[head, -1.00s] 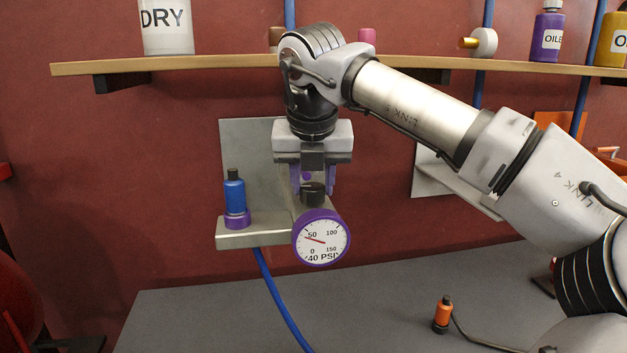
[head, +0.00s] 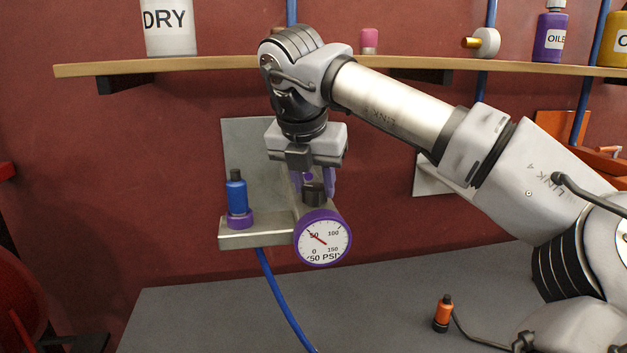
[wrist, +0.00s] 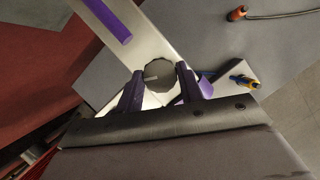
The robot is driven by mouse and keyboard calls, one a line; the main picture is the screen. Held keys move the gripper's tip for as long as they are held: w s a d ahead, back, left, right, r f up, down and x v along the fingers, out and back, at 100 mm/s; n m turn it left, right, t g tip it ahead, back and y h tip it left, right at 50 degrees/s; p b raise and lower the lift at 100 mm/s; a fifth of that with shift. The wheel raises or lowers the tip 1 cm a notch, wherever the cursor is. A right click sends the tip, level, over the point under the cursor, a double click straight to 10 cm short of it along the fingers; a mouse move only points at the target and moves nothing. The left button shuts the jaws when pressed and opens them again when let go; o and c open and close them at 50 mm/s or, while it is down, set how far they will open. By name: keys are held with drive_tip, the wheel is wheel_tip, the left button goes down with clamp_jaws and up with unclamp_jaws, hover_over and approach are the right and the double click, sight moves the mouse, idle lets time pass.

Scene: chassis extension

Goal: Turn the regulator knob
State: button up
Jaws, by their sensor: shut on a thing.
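The regulator knob (head: 313,194) is a black knob on top of the grey regulator body, just above the gauge. The round gauge (head: 322,238) has a purple rim and a white face; its lower text appears to read 50 PSI and its red needle points near 50. My gripper (head: 314,184) points down with its purple fingers on both sides of the knob. In the wrist view the dark, ridged knob (wrist: 160,76) with a light mark on top sits between the fingers (wrist: 158,84), which are shut on it.
A blue fitting (head: 237,194) stands in a purple ring on the bracket (head: 262,234). A blue hose (head: 280,303) hangs below. A wooden shelf (head: 210,66) with containers runs behind my arm. An orange-and-black fitting (head: 443,314) is on the grey bench (head: 220,310).

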drive_tip(key=o, duration=1)
drive_tip(key=shift+r, duration=0.1)
drive_tip(key=p+v, duration=0.5)
drive_tip(key=v, duration=0.8)
drive_tip(key=shift+s+r, duration=0.2)
drive_tip(key=shift+r, duration=0.1)
drive_tip(key=shift+a, duration=0.1)
